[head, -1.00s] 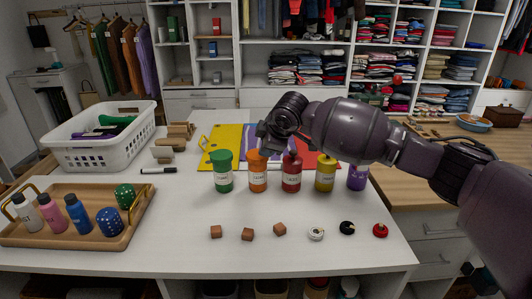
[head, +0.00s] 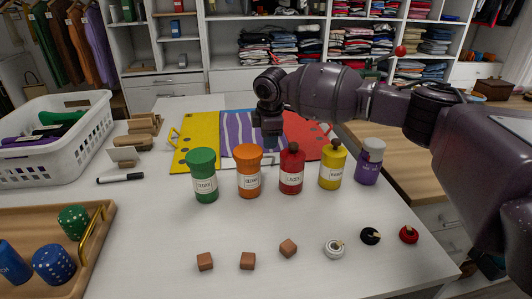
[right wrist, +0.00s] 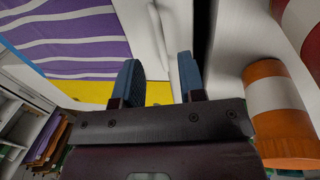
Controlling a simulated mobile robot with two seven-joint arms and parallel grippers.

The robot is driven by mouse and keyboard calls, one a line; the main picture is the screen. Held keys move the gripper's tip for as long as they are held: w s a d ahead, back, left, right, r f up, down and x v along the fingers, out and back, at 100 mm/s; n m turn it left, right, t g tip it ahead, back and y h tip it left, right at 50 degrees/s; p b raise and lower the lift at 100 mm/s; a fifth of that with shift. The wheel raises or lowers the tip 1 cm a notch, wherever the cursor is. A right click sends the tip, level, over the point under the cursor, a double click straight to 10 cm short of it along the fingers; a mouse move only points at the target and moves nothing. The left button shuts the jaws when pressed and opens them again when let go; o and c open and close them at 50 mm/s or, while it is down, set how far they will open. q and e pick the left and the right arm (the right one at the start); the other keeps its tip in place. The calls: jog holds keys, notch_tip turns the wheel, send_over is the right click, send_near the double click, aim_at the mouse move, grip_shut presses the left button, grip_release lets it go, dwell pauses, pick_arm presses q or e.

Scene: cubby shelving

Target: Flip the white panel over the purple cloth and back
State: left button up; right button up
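The purple cloth (head: 241,127) has white stripes and lies flat between a yellow panel (head: 196,137) and a red panel (head: 305,138). It also shows at the upper left of the right wrist view (right wrist: 70,35). A narrow white piece with a handle-like bar (right wrist: 187,68) runs beside the cloth in that view; I take it for the white panel, mostly hidden in the head view. My right gripper (head: 270,143) points down at the cloth's near right part. Its two fingers (right wrist: 158,84) are apart, near the white bar; contact is unclear. My left gripper is out of view.
A row of bottles, from green (head: 202,176) through red (head: 291,169) to purple (head: 370,162), stands close in front of the panels. Small brown blocks (head: 247,261) lie nearer. A white basket (head: 75,150) and wooden tray (head: 60,222) are left.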

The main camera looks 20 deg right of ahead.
aim_at(268, 157)
jog(key=f, duration=0.3)
jog(key=w+f+b, duration=0.1)
jog(key=f, duration=0.1)
jog(key=shift+w+d+f, duration=0.1)
jog(key=shift+d+f, duration=0.05)
jog(key=shift+f, duration=0.25)
grip_shut()
